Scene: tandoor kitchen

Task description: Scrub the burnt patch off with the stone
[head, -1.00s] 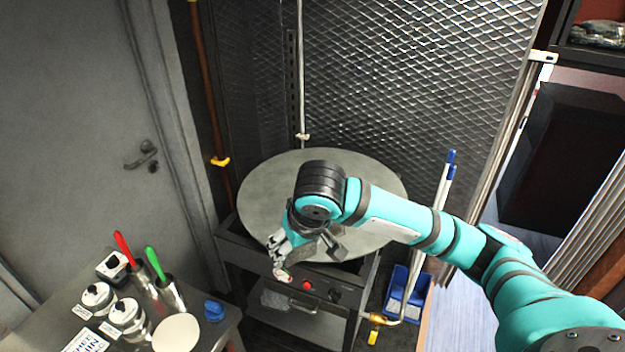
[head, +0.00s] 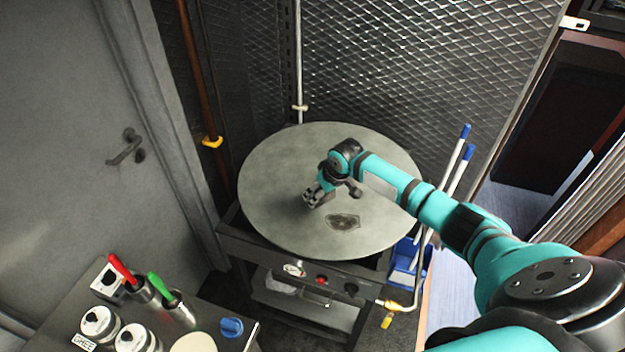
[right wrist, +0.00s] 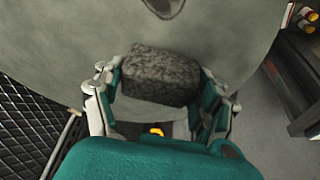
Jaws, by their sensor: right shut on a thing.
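A dark brown burnt patch (head: 343,221) lies on the round grey griddle (head: 275,185), toward its front right. It also shows in part at the top edge of the right wrist view (right wrist: 165,5). My right gripper (head: 314,194) is over the griddle, left of and behind the patch in the head view. In the right wrist view it is shut on a dark, speckled, rough stone (right wrist: 160,77). The stone is apart from the patch; I cannot tell whether it touches the griddle. My left gripper is not in view.
A side table at lower left holds canisters (head: 98,325), a red-handled tool (head: 122,268), a green-handled tool (head: 158,262) and a blue knob-like item (head: 231,327). Mesh panels (head: 390,70) stand behind the griddle. Blue-tipped poles (head: 455,165) stand at its right.

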